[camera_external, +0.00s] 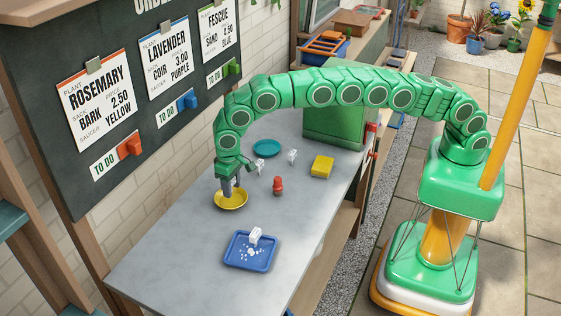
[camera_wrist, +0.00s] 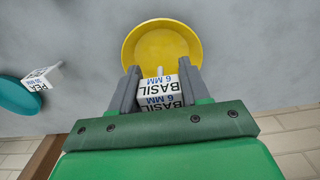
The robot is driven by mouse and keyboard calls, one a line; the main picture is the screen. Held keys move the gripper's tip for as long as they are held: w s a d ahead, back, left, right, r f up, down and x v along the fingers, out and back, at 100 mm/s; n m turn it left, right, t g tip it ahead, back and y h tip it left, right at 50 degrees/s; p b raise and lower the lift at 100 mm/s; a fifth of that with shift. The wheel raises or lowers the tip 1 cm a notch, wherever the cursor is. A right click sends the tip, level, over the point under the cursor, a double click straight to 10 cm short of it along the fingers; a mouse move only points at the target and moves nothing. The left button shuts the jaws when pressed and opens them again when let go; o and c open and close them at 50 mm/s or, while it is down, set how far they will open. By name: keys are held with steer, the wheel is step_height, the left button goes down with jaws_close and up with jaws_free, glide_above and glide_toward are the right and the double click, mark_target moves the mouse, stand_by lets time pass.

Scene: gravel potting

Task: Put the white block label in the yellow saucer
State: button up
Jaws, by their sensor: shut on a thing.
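The yellow saucer (camera_external: 233,205) lies on the grey table below my gripper (camera_external: 229,190). In the wrist view the yellow saucer (camera_wrist: 160,35) is just past the fingertips. My gripper (camera_wrist: 160,84) is shut on a white block label (camera_wrist: 160,92) printed "BASIL 6 MM", with a small pale stub at its far end. The held label overlaps the saucer's near rim in the wrist view; I cannot tell whether it touches the saucer. In the external view the fingers hide the held label.
A teal saucer (camera_external: 267,148), white blocks (camera_external: 260,165) (camera_external: 292,156), a yellow block (camera_external: 321,166) and a red object (camera_external: 278,186) stand farther back. A blue tray (camera_external: 233,262) in front holds a white block and white bits. The wall board (camera_external: 120,140) stands left.

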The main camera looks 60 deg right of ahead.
steer(key=shift+w+a+f, duration=0.1)
steer(key=shift+f, duration=1.65)
steer(key=shift+f, duration=0.15)
steer(key=o, duration=0.7)
steer(key=shift+o, duration=0.2)
step_height(320, 180, up, 12)
steer(key=shift+f, duration=0.1)
steer(key=shift+r, duration=0.3)
